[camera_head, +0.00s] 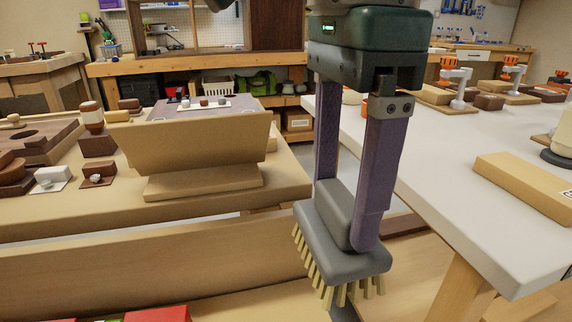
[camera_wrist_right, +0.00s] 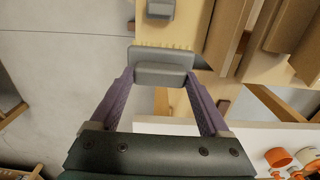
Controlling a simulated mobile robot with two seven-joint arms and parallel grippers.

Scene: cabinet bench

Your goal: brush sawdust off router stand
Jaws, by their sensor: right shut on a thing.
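My right gripper (camera_head: 352,205) has purple fingers and is shut on a grey brush (camera_head: 325,240) with pale yellow bristles pointing down. The brush also shows between the fingers in the right wrist view (camera_wrist_right: 162,72). It hangs in front of the gap between the wooden bench and the white table, apart from both. A wooden stand with a slanted front board (camera_head: 195,148) and a flat base (camera_head: 205,183) is on the bench to the left of the brush; it may be the router stand. I cannot make out sawdust. My left gripper is not in view.
The wooden bench (camera_head: 240,203) also holds brown blocks (camera_head: 98,146) and small pieces on its left side. The white table (camera_head: 465,210) at right holds a long wooden block (camera_head: 525,186) and orange-topped clamps (camera_head: 455,85).

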